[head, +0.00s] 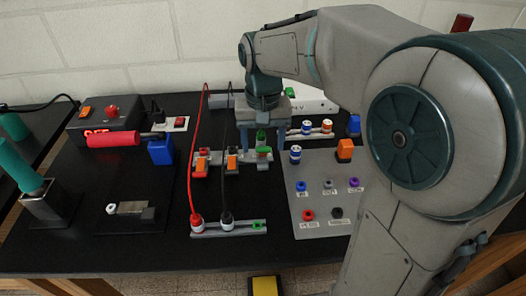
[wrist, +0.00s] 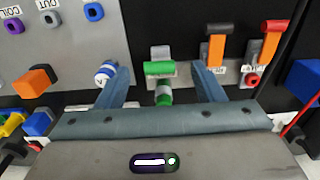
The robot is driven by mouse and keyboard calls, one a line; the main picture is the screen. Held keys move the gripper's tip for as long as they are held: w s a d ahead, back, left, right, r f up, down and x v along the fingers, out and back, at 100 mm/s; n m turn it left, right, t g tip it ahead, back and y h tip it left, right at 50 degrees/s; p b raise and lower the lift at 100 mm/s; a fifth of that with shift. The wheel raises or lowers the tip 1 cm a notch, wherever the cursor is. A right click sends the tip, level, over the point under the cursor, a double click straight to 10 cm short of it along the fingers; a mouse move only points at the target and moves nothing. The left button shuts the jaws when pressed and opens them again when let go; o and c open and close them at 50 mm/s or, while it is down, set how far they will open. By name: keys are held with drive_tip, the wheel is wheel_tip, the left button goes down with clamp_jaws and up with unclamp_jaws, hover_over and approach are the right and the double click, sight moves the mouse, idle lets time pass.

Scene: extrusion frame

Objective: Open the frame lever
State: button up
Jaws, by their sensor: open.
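A green lever (wrist: 160,69) sits on a grey terminal block, between my fingers in the wrist view. It also shows in the head view (head: 263,152); no readable label tells whether it is the frame lever. A green plug with a white band (wrist: 164,96) stands right behind it, also between the fingers. Two orange levers, one in the middle (head: 232,163) and one on the left (head: 201,170), sit beside the green one. My gripper (wrist: 160,78) is open and points down over the green lever, one finger on each side. I cannot tell whether either finger touches it.
Red and black cables rise from a grey strip (head: 245,230) in front. A grey panel (head: 300,205) with coloured sockets is at the right, with an orange block (head: 345,150) on it. A blue block (head: 160,151) and a red handle (head: 113,139) are at the left.

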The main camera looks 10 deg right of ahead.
sight(263, 151)
drive_tip(key=shift+f, duration=1.6)
drive_tip(key=c, duration=0.9)
drive_tip(key=shift+s+f+t+b, duration=0.1)
drive_tip(key=shift+f+t+b, duration=0.2)
drive_tip(key=shift+b, duration=0.55)
drive_tip(key=shift+c, duration=0.2)
drive_tip(key=shift+s+t+b, duration=0.15)
drive_tip(key=shift+t+b, duration=0.25)
drive_tip(key=shift+b, duration=0.1)
drive_tip(key=shift+r, duration=0.15)
